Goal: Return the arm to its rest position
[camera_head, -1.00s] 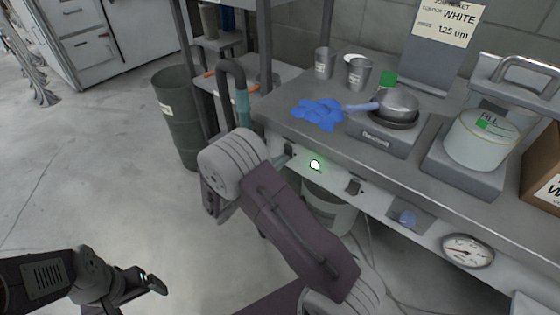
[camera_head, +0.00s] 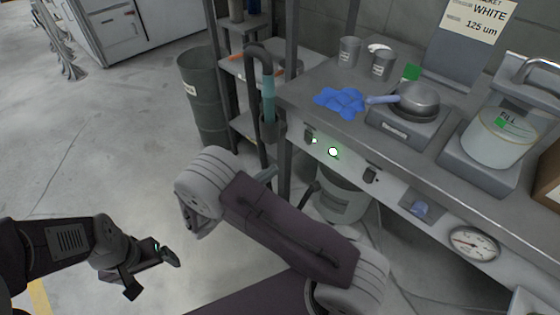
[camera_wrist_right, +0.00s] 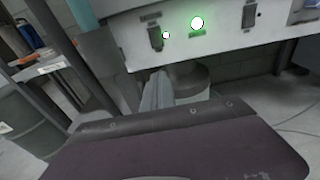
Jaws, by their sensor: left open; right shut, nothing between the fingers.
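My right arm (camera_head: 290,232) crosses the lower middle of the head view, its elbow (camera_head: 205,185) out to the left in front of the bench. The right gripper is mostly hidden behind this arm there. In the right wrist view the right gripper (camera_wrist_right: 157,88) shows as a grey shut shape beyond the purple arm link, below the bench panel and apart from it, with nothing held. My left gripper (camera_head: 152,273) is at the lower left of the head view, open and empty above the floor.
The bench front panel (camera_head: 395,190) carries switches, a lit round button (camera_head: 333,152) and a gauge (camera_head: 470,243). A pan (camera_head: 417,98), blue gloves (camera_head: 340,101) and cups stand on top. A grey bin (camera_head: 204,95) stands behind. A bucket (camera_head: 341,205) is under the bench. Left floor is clear.

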